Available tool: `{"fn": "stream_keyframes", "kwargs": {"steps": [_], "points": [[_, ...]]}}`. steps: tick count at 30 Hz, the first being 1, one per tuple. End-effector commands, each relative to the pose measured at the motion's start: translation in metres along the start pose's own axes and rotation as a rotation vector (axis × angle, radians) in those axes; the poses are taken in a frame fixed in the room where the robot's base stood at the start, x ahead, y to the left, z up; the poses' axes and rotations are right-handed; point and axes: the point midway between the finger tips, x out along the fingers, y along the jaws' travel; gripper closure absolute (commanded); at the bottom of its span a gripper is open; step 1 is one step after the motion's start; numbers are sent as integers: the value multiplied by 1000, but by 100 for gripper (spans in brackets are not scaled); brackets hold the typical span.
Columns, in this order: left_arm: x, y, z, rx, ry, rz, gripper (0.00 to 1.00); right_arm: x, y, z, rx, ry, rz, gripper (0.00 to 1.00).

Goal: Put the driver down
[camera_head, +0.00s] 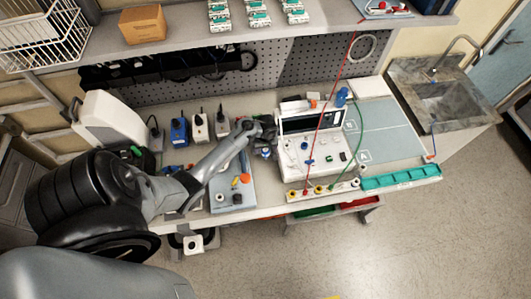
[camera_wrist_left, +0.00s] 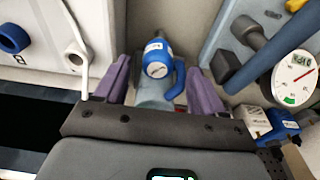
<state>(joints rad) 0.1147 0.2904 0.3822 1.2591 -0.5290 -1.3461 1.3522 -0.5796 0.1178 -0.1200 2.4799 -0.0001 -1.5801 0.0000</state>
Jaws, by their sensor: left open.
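My left gripper (camera_head: 264,140) is over the bench, between the white pump (camera_head: 300,150) and the blue-grey tray (camera_head: 226,200). In the left wrist view its two purple fingers (camera_wrist_left: 160,85) are apart. A blue tool (camera_wrist_left: 157,50) with a small round dial and a grey barrel shows between them; it appears to be the driver. I cannot tell whether either finger touches it. In the head view the gripper mostly hides it. The pump's white side with a blue knob (camera_wrist_left: 12,39) shows at the left of the wrist view. My right gripper is not in view.
A round gauge (camera_wrist_left: 295,78) and a dark-headed tool (camera_wrist_left: 246,34) are right of the fingers. Small blue and white devices (camera_head: 200,128) stand behind the tray. Red and green leads cross the pump's front. A grey-blue mat (camera_head: 385,130) offers bare room to the right.

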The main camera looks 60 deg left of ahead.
Motion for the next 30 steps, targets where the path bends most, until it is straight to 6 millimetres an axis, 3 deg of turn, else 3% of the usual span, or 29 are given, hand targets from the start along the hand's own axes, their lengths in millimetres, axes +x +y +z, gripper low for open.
{"fn": "stream_keyframes", "kwargs": {"steps": [9,19,30], "points": [[35,2,-1,-1,1,-2,31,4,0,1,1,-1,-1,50],[39,2,-1,-1,1,1,32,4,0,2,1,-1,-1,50],[39,2,-1,-1,1,0,89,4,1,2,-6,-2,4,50]]}}
